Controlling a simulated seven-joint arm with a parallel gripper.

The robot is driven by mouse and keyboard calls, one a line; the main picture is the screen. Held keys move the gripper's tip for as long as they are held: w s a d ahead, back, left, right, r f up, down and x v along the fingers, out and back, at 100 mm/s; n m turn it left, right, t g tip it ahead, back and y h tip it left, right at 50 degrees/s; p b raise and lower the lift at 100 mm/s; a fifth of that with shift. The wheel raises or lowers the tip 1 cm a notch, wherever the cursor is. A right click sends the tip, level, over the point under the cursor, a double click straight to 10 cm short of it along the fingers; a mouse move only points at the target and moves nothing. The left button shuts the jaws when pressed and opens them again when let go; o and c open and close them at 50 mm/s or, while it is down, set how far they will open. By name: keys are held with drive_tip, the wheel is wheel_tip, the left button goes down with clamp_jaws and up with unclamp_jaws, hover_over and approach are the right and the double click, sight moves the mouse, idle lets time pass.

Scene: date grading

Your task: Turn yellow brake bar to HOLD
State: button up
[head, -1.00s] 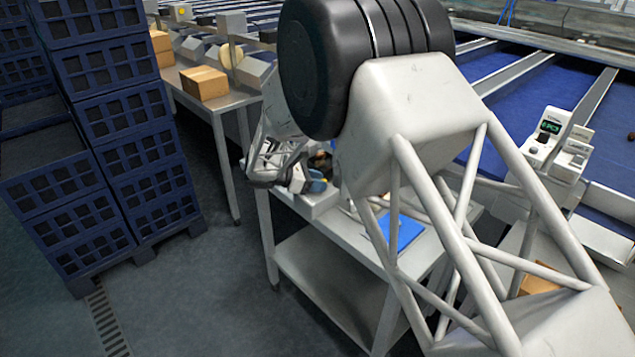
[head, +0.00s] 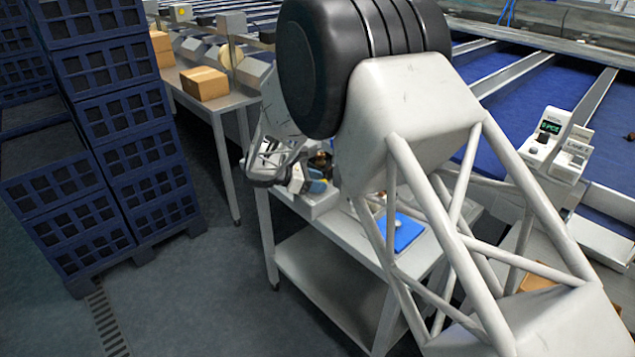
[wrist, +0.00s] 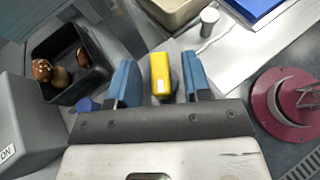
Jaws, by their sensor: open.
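The yellow brake bar (wrist: 160,75) shows in the wrist view as a short upright yellow block with a small white mark. My gripper (wrist: 159,82) is open, with one blue finger on each side of the bar. A narrow gap shows between the bar and each finger, so I see no contact. In the head view my gripper is small beside the bench and mostly hidden by my own arm; I cannot make out the bar there. No HOLD marking is readable.
In the wrist view a dark tray (wrist: 97,73) with several dates lies left, and a dark red round part (wrist: 272,104) lies right. A grey cylinder (wrist: 209,19) stands behind. In the head view, stacked blue crates (head: 125,110) stand left of the steel bench (head: 335,235).

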drive_tip(key=shift+v, duration=3.8)
drive_tip(key=shift+s+d+r, duration=0.1)
drive_tip(key=shift+d+r, duration=0.2)
drive_tip(key=shift+d, duration=0.05)
drive_tip(key=s+d+r+m+g+y, duration=0.25)
drive_tip(key=s+d+r+m, duration=0.25)
drive_tip(key=s+d+r, duration=0.35)
drive_tip(key=s+d+r+m+g+y, duration=0.1)
drive_tip(key=s+d+r+m+y, duration=0.4)
drive_tip(key=s+d, duration=0.55)
drive_tip(key=s+d+r+m+t+y, duration=0.1)
drive_tip(key=s+d+m, duration=0.3)
drive_tip(key=s, duration=0.8)
drive_tip(key=s+d+r+m+t+y, duration=0.2)
drive_tip(key=s+d+m+y, duration=0.2)
drive_tip(key=s, duration=0.9)
drive_tip(key=shift+s+d+r+m, duration=0.25)
drive_tip(key=shift+d+m, duration=0.35)
drive_tip(key=shift+m, duration=0.9)
